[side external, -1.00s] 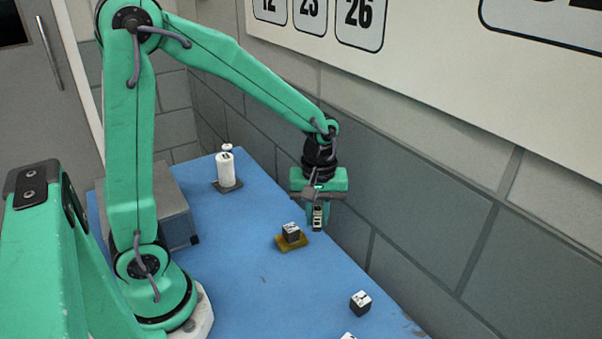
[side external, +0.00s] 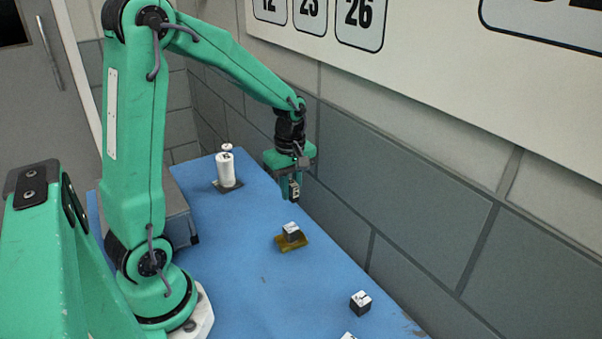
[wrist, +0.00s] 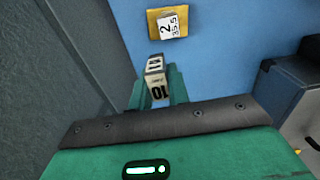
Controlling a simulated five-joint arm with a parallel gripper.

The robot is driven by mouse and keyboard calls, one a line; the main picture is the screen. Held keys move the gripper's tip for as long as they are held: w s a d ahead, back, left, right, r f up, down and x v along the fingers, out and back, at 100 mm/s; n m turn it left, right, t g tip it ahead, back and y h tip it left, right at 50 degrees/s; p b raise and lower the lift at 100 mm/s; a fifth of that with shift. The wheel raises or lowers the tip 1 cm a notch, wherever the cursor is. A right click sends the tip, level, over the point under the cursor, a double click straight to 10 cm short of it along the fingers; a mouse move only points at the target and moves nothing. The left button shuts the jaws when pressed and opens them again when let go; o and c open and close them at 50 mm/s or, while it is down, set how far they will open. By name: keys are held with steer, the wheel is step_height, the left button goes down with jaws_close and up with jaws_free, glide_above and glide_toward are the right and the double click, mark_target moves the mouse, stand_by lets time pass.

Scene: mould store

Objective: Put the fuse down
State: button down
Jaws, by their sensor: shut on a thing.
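My gripper (side external: 292,194) is shut on the fuse (side external: 296,189), a small pale block with dark markings, and holds it above the blue table. In the wrist view the fuse (wrist: 155,74) sits between the green fingertips of my gripper (wrist: 158,86) and shows the numbers 11 and 10. Part of it is hidden by the fingers.
A white-topped cube (side external: 291,230) sits on a yellow pad (side external: 283,246). A white cylinder (side external: 225,166) stands on a dark base at the back. A grey box (side external: 178,212) stands left; another cube (side external: 360,305) lies at front right. The wall (side external: 345,190) runs close by.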

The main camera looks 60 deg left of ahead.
glide_above(271, 208)
step_height(271, 208, down, 7)
steer(key=shift+r, duration=0.15)
steer(key=shift+f, duration=2)
steer(key=shift+f, duration=0.15)
steer(key=c, duration=1.3)
jaws_free()
steer(key=shift+c, duration=0.2)
steer(key=shift+r, duration=0.2)
step_height(271, 208, up, 12)
